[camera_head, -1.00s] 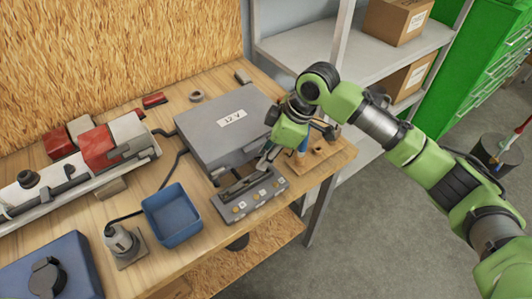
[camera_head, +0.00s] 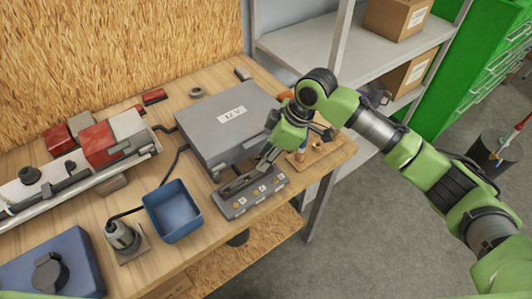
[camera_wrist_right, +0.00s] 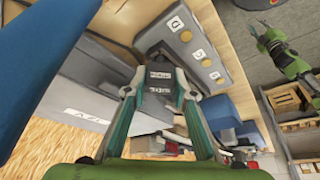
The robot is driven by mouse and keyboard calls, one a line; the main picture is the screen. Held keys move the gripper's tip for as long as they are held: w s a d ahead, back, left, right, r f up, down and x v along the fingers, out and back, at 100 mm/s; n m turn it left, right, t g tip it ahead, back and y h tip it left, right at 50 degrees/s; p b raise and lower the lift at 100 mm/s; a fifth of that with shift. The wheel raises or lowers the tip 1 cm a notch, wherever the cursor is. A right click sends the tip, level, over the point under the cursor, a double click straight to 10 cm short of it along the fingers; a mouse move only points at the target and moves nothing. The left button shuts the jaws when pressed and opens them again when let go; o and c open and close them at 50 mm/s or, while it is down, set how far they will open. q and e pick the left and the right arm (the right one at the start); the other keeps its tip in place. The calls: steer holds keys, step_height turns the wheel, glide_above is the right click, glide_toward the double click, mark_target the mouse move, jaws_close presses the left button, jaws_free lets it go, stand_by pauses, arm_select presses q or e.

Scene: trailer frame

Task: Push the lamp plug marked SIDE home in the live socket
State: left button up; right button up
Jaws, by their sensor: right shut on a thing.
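My right gripper (camera_head: 266,161) is over the near right part of the bench, at the grey socket block (camera_head: 237,209). In the right wrist view its two fingers (camera_wrist_right: 159,92) are closed on a dark plug (camera_wrist_right: 160,103) with small labels, one apparently reading SIDE. The plug's far end points toward the grey socket block (camera_wrist_right: 205,58), which carries yellow round parts and lettered white labels. I cannot tell whether the plug tip is in a socket. A green arm with a gripper, apparently my left (camera_wrist_right: 262,30), shows small in the wrist view; its jaws are unclear.
A grey 12 V case (camera_head: 209,137) stands just behind the socket block. A wooden rack with upright tools (camera_head: 320,155) is to the right. A blue bin (camera_head: 172,209) and a small lamp-like device (camera_head: 122,237) stand left. The bench's front edge is close.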

steer(key=shift+f, duration=0.55)
stand_by(0.5)
steer(key=o, duration=0.8)
steer(key=shift+o, duration=0.5)
steer(key=o, duration=0.3)
step_height(320, 180, up, 7)
steer(key=p, duration=0.7)
steer(key=shift+r, duration=0.1)
